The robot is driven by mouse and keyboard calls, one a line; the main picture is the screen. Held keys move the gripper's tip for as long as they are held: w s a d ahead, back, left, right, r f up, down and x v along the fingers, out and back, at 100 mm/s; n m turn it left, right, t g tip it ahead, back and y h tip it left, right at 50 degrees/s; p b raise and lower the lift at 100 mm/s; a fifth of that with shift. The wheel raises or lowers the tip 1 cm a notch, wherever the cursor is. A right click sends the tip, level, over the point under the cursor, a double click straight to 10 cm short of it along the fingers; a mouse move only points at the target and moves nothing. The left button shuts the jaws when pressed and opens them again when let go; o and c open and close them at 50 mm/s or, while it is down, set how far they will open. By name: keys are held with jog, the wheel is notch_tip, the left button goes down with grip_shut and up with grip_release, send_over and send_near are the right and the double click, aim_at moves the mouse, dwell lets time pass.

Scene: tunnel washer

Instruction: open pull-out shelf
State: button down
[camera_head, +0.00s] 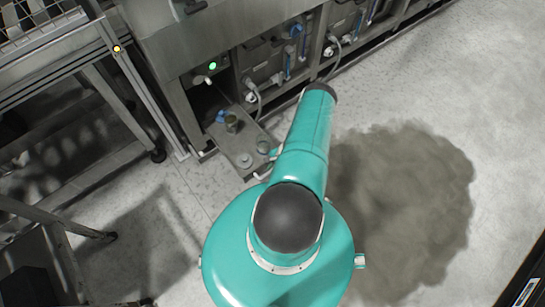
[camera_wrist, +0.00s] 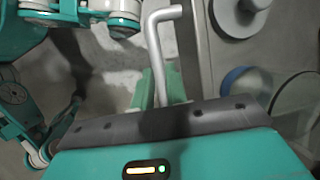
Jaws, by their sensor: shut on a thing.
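The pull-out shelf (camera_head: 232,147) juts out of a dark bay low in the steel machine, left of my arm in the head view. A small cup and round caps are on it. In the wrist view, the grey shelf surface (camera_wrist: 222,45) fills the right side, with its straight edge beside a bent pale metal handle (camera_wrist: 155,42). My gripper (camera_wrist: 160,84) is shut on this handle, with teal fingers at its lower part. The exact contact is partly hidden by the dark palm edge. In the head view, my arm hides most of the gripper.
A clear cup (camera_wrist: 243,88) and a white round fitting (camera_wrist: 238,15) sit on the shelf near the gripper. A metal frame rack (camera_head: 125,90) stands at the left. Open floor with a brown stain (camera_head: 405,205) lies to the right.

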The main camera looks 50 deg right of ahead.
jog(key=shift+w+d, duration=0.1)
jog(key=c, duration=1.4)
grip_release()
jog(key=v, duration=1.3)
jog(key=shift+r, duration=0.4)
jog(key=shift+d, duration=0.15)
